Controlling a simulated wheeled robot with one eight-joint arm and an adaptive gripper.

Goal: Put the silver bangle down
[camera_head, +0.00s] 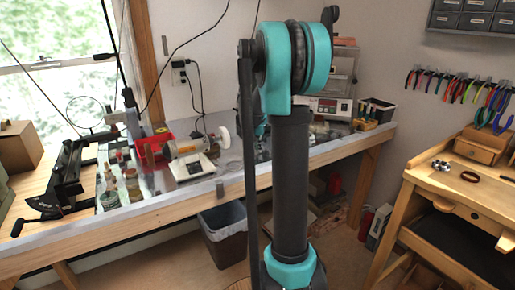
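My arm stands upright through the middle of the view, with dark links and teal joints. My gripper cannot be made out; the arm hides the part of the bench behind it. I see no silver bangle that I can name with certainty. A darker small piece lies at the right edge of that bench. Whether my gripper holds anything is hidden.
A long bench (330,155) under the window holds a white machine (190,165), a red bin (155,147), jars and a black tool (65,185). A waste bin (224,232) stands on the floor below. Pliers (460,86) hang on the right wall.

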